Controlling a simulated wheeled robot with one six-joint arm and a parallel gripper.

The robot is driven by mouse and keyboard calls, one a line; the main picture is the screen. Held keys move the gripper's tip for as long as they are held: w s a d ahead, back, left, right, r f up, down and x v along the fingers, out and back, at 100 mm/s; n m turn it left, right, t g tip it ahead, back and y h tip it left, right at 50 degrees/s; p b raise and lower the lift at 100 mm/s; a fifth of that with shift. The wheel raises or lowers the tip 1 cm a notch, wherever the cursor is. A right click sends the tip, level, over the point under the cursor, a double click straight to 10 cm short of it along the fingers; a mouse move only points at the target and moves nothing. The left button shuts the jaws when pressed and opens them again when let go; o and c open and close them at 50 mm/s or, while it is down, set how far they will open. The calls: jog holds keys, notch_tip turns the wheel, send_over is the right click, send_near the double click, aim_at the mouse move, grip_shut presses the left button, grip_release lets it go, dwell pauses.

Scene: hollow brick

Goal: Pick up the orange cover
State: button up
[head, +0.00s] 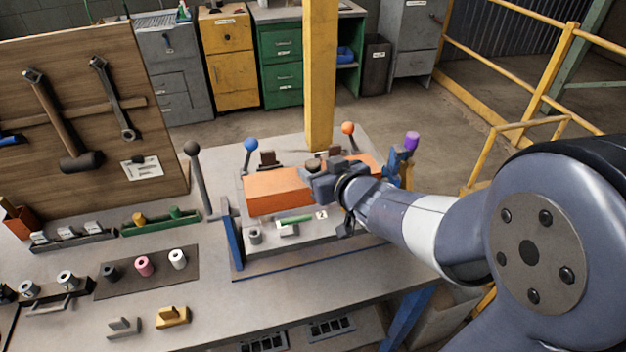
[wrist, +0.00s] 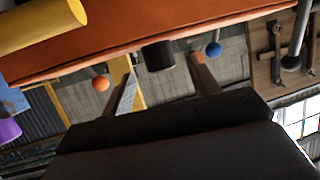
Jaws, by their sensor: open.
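The orange cover (head: 275,191) is a long box-like piece on the grey bench unit in the head view. Its right part shows beyond my gripper. My gripper (head: 322,182) is above the cover's middle, and its fingers are hard to make out there. In the wrist view, which looks inverted, the cover (wrist: 150,38) fills the top as an orange band. A short dark knob (wrist: 158,54) sticks out from it. The fingers of my gripper (wrist: 163,80) are apart and empty, with the knob appearing between their tips. I cannot tell how deep it sits between them.
Levers with a blue ball (head: 250,144), an orange ball (head: 348,128) and a purple knob (head: 411,140) stand around the unit. A yellow post (head: 320,75) rises behind. A dark-knobbed lever (head: 192,150) and a tool board (head: 85,100) are at left.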

aim_at(314, 164)
jog(key=shift+x, duration=2.8)
jog(key=shift+s+a+r, duration=0.1)
jog(key=shift+c, duration=0.4)
jog(key=c, duration=1.1)
